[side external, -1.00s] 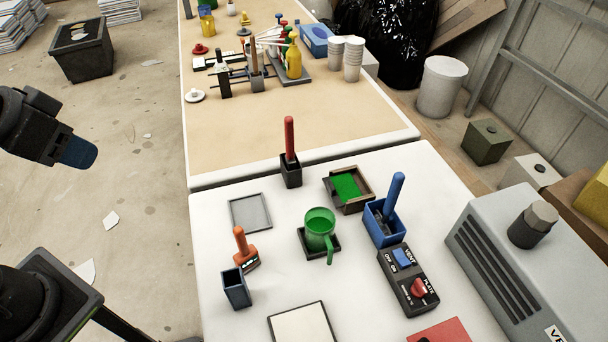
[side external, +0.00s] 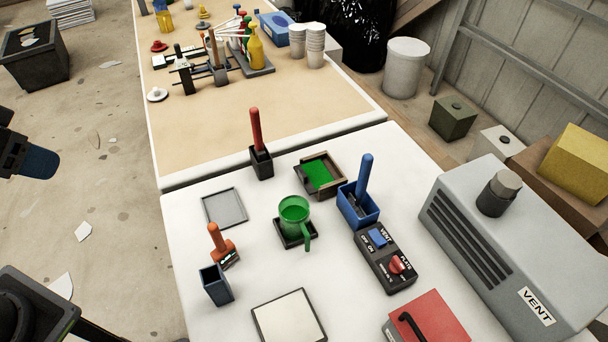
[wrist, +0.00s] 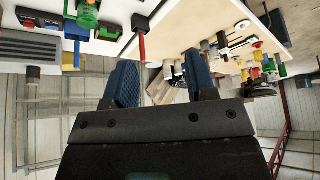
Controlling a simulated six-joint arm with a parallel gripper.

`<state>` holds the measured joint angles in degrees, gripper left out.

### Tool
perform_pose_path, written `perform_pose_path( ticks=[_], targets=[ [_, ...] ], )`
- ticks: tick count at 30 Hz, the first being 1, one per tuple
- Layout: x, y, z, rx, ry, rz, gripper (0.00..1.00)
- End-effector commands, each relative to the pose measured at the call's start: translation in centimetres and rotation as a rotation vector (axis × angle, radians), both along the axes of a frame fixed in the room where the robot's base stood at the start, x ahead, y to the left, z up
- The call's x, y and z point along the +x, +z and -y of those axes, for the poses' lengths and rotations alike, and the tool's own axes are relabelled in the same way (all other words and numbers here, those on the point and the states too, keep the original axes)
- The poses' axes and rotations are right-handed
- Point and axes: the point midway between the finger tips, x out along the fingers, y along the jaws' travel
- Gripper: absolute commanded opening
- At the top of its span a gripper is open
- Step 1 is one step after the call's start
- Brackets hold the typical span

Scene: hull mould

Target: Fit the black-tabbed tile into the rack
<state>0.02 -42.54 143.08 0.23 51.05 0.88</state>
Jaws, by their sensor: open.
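My gripper (side external: 38,162) is at the left edge of the side view, over the floor and well apart from both tables. In the wrist view my gripper (wrist: 160,62) shows two blue fingers spread apart with nothing between them. A dark rack-like stand with rails and upright posts (side external: 184,78) is on the tan table at the back. It is small in the picture, and I cannot tell its slots. Flat light and dark pieces lie just behind it. I cannot make out which piece is the black-tabbed tile.
A yellow bottle (side external: 255,50) and small brushes stand beside the stand; white cups (side external: 315,45) are to their right. The white table holds a green mug (side external: 293,214), a blue holder (side external: 357,212), a switch box (side external: 385,262) and a grey vent unit (side external: 500,240). The tan table's front is clear.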

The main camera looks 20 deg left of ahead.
Motion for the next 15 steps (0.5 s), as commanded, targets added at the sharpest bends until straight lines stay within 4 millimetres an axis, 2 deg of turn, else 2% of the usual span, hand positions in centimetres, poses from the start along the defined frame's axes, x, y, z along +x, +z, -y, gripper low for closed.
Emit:
perform_pose_path(
  ticks=[1, 5, 11, 15],
  targets=[
    [0.6, 0.0, -0.1, 0.023, -0.031, 0.006, 0.56],
    [4.0, -0.3, -0.4, 0.168, -0.223, 0.046, 0.68],
    [12.4, -2.0, -0.2, 0.562, -0.747, 0.147, 0.68],
    [17.9, -4.4, 1.0, 0.858, -1.134, 0.221, 0.68]
  ],
)
